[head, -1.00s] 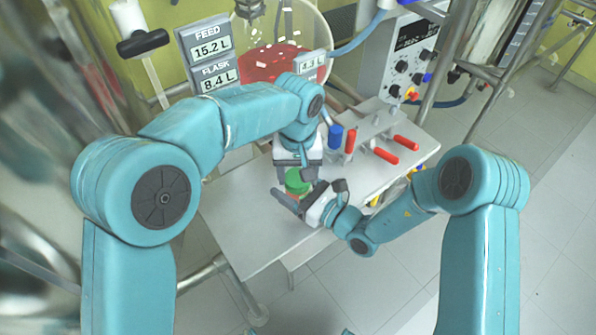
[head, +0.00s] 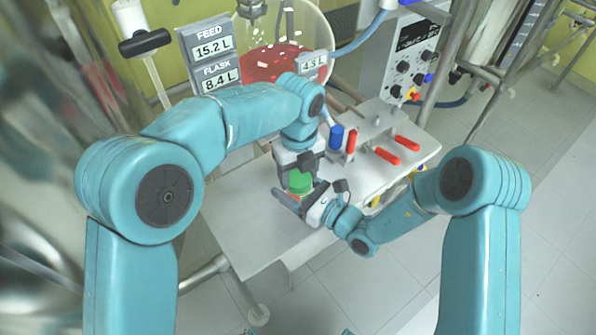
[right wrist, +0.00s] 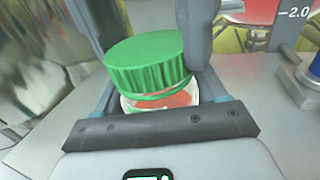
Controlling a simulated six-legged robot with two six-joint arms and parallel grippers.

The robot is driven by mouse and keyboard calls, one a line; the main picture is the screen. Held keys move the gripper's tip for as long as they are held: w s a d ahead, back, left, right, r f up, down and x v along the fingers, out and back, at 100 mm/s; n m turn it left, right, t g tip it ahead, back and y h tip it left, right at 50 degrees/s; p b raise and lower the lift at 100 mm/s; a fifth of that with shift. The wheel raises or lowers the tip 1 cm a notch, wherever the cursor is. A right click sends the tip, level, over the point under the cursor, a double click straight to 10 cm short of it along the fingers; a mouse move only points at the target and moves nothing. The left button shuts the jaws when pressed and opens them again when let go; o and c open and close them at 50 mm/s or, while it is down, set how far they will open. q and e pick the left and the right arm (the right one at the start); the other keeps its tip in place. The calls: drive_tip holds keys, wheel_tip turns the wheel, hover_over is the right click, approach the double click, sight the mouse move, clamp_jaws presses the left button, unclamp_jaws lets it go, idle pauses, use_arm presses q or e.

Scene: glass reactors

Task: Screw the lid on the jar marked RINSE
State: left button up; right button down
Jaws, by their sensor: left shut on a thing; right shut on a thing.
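The green ribbed lid (right wrist: 148,62) is on top of a clear jar (right wrist: 185,97) with red inside in the right wrist view. The lid looks a little tilted and off to the left there; I cannot tell how far it is threaded. In the head view the lid (head: 299,183) is below my left gripper (head: 298,168), which points down from above and is shut on it. My right gripper (head: 298,201) comes in low from the right and is shut on the jar, its fingers around the jar's sides. No RINSE marking is readable.
A grey table (head: 245,222) carries the jar, with free room at its front left. A rack with red-handled tools (head: 387,153) and a blue cylinder (head: 337,136) stand to the right. A glass reactor with red liquid (head: 275,65) and a FEED/FLASK display (head: 212,60) are behind.

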use_arm(q)
drive_tip(key=m, duration=0.8)
drive_tip(key=shift+m, duration=0.4)
drive_tip(key=o, duration=1)
drive_tip(key=shift+r, duration=0.1)
drive_tip(key=shift+r, duration=2.2)
drive_tip(key=shift+c, duration=0.4)
